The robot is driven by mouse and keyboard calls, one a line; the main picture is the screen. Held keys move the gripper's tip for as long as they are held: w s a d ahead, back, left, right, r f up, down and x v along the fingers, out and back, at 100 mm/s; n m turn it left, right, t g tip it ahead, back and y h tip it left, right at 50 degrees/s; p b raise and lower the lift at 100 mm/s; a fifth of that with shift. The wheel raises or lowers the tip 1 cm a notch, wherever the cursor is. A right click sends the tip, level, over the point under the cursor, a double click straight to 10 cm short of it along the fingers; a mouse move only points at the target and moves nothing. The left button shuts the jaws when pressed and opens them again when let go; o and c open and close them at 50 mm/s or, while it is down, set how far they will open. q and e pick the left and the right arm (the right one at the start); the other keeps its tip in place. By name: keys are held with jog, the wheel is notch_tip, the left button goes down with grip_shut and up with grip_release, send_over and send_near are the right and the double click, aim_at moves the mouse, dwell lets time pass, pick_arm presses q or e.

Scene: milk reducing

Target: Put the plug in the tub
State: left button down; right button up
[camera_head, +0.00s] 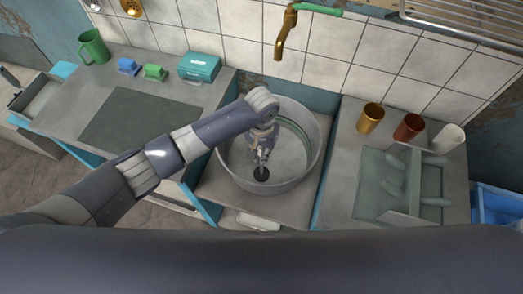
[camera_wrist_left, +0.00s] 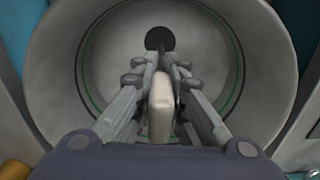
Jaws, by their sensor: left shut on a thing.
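The metal tub (camera_head: 225,165) is a wide round basin near the middle of the head view, and its inside fills much of the left wrist view (camera_wrist_left: 75,60). My left gripper (camera_head: 262,160) reaches down inside it, also seen in the left wrist view (camera_wrist_left: 166,62). A dark round disc, which looks like the plug (camera_head: 261,174), is at its fingertips, over the tub floor. The disc also shows in the left wrist view (camera_wrist_left: 160,37). I cannot tell whether it touches the floor. A beige block shows between the finger linkages. My right gripper is not seen.
A brass tap (camera_head: 281,40) hangs behind the tub. The right counter holds an orange cup (camera_head: 370,118), a brown cup (camera_head: 408,126), a pale cup (camera_head: 447,138) and a grey rack (camera_head: 375,185). A teal box (camera_head: 199,67) and a green mug (camera_head: 94,47) stand at left.

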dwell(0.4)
pick_arm(q)
jog(key=c, duration=1.6)
grip_release()
jog(key=shift+o, duration=0.7)
jog(key=o, duration=0.5)
jog(key=shift+o, duration=0.2)
jog(key=shift+r+p, duration=3.75)
jog(key=shift+p, duration=0.5)
